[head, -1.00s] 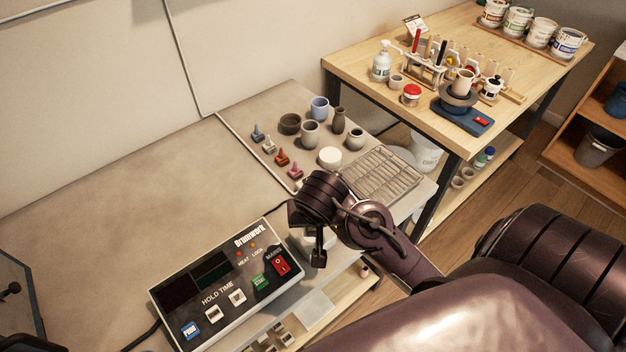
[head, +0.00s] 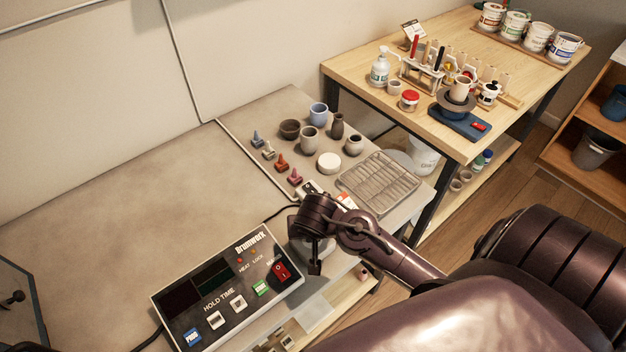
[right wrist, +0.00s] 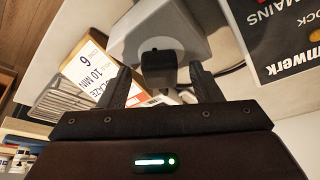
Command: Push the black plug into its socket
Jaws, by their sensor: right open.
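The black plug (right wrist: 160,68) shows in the right wrist view at the front of a pale grey socket housing (right wrist: 186,28). How deep it sits in the housing I cannot tell. My right gripper (right wrist: 162,86) is open, with one dark finger on each side of the plug and a gap on both sides. In the head view my right gripper (head: 315,268) points down beside the control box, in front of the pale housing (head: 299,249), and hides the plug. My left gripper is not in view.
The control box (head: 225,290) with switches and buttons lies left of my right gripper. Printed cards (right wrist: 98,68) and a wire rack (head: 380,183) lie beyond it. Several pots and small tools stand farther back.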

